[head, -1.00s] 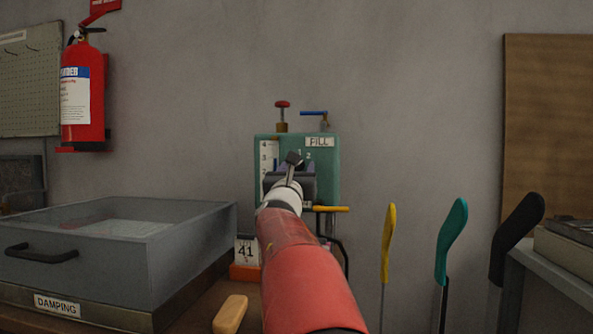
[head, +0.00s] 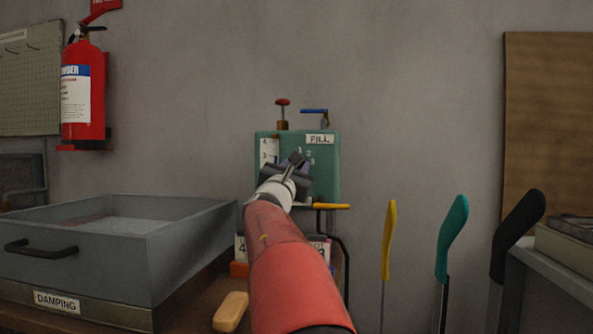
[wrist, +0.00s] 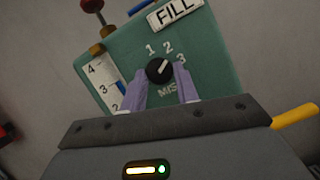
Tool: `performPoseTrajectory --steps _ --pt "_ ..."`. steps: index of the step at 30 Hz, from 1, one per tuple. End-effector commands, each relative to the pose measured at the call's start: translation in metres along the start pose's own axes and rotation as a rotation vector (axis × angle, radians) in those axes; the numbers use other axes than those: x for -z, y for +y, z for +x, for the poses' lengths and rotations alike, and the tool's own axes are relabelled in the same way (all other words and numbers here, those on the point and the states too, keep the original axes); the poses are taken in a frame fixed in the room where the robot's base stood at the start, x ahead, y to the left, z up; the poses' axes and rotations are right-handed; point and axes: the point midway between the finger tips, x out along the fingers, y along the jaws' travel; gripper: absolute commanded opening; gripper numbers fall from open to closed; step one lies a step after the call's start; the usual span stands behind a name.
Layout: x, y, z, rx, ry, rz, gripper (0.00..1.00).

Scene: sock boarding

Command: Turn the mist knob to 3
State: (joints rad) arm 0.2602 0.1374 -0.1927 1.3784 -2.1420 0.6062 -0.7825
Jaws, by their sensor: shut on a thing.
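The mist knob (wrist: 158,70) is a small round black dial with a pale mark on the green box (wrist: 215,55). My gripper (wrist: 161,82) is shut on the knob, one lilac finger on each side. In the head view my gripper (head: 297,172) covers the knob on the front of the green box (head: 325,160).
A red-topped valve (head: 283,112) and a blue lever (head: 315,112) stand on the box. A yellow lever (head: 331,206) sticks out below right. A grey DAMPING drawer (head: 190,245) is at left. Yellow, teal and black handles stand at right.

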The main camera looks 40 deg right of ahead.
Motion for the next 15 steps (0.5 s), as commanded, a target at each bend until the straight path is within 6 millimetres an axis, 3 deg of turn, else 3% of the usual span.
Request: performPoseTrajectory --steps 15 --pt "-0.0001 0.0048 0.0005 0.150 0.001 0.362 0.08"
